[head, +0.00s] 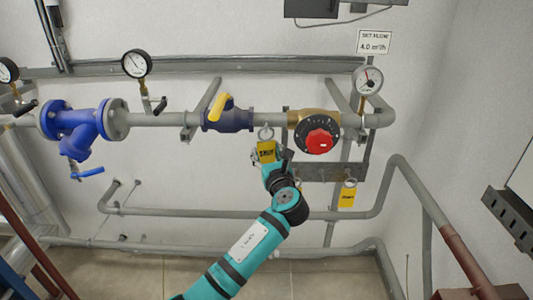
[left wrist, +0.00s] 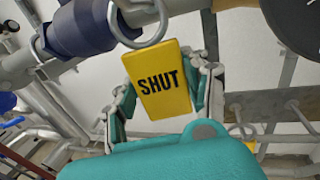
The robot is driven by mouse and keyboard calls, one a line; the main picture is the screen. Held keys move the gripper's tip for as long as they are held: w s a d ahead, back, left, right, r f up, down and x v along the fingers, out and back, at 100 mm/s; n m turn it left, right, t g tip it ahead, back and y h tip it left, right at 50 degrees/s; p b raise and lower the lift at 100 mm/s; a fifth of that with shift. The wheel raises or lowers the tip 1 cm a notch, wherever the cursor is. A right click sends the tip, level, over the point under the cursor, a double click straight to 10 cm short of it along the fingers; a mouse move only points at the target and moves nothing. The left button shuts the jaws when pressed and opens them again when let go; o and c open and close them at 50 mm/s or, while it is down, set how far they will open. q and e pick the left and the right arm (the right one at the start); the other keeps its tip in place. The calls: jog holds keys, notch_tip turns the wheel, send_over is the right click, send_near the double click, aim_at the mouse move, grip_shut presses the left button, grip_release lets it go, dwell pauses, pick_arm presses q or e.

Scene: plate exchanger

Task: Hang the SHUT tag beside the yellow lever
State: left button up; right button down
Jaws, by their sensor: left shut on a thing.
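The yellow SHUT tag (head: 266,151) is held upright by my left gripper (head: 273,163). In the left wrist view the tag (left wrist: 162,85) reads SHUT and sits between the two fingers (left wrist: 163,92), with its metal ring (left wrist: 140,27) at its top. The ring overlaps the pipe in that view; I cannot tell whether it touches or hangs on anything. The yellow lever (head: 222,105) is on a dark blue valve (head: 228,120), up and left of the tag. The valve body also shows in the left wrist view (left wrist: 82,28). My right gripper is not in view.
A red knob (head: 319,141) on a brass valve is right of the tag. A second yellow tag (head: 348,197) hangs by a ring from a grey bracket (head: 320,172). Gauges, a blue strainer (head: 75,122) and pipes line the wall. Bare wall lies below the main pipe at left.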

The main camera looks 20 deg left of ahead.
pick_arm(q)
jog(key=o, duration=1.1)
jog(key=shift+o, duration=0.4)
jog(key=shift+s+d, duration=0.1)
